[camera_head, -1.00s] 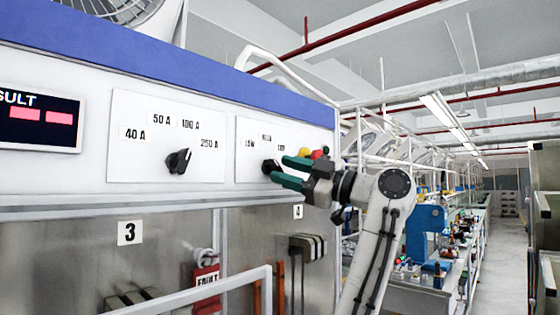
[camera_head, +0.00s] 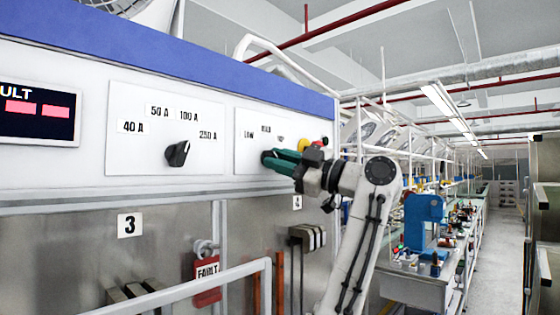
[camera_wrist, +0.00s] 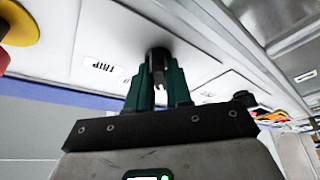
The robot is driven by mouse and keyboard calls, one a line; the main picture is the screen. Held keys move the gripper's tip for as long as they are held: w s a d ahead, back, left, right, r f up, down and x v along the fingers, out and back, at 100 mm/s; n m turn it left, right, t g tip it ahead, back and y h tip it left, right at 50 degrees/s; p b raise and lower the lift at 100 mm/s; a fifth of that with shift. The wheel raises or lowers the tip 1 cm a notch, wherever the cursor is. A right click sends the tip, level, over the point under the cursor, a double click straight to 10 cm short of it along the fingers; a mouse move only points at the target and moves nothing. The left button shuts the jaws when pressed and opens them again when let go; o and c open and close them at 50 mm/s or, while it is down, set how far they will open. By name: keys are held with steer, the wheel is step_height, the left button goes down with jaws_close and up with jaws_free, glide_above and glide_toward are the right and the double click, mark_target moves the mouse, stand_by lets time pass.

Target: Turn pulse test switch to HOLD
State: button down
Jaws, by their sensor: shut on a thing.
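The pulse test switch is a small black knob (camera_head: 265,156) on the right white panel, under the labels LOW (camera_head: 249,134), HOLD (camera_head: 266,130) and one that reads TRIP (camera_wrist: 103,67) in the wrist view. My gripper (camera_head: 274,158) reaches it from the right, with its green fingers shut on the knob. In the wrist view, my gripper (camera_wrist: 158,76) has a finger on each side of the dark knob (camera_wrist: 158,54). The fingers cover much of the knob, so I cannot tell which label it points to.
A yellow and red button (camera_head: 312,144) sits just right of the switch, close above my gripper. A larger black selector knob (camera_head: 177,153) with ampere labels is on the left panel. A red FAULT tag (camera_head: 207,281) and a rail (camera_head: 180,297) are below. An aisle lies right.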

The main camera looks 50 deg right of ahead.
steer(key=shift+f+m+b, duration=0.1)
steer(key=shift+m+b, duration=0.3)
steer(key=m+h, duration=0.2)
steer(key=m, duration=0.1)
steer(key=m+t+h+b, duration=0.1)
steer(key=m+h, duration=0.1)
steer(key=m, duration=0.2)
steer(key=m+t+h+b, duration=0.1)
steer(key=m, duration=0.3)
steer(key=shift+a+h, duration=0.2)
steer(key=shift+h, duration=0.2)
steer(key=shift+m, duration=0.4)
steer(key=c, duration=1.1)
jaws_free()
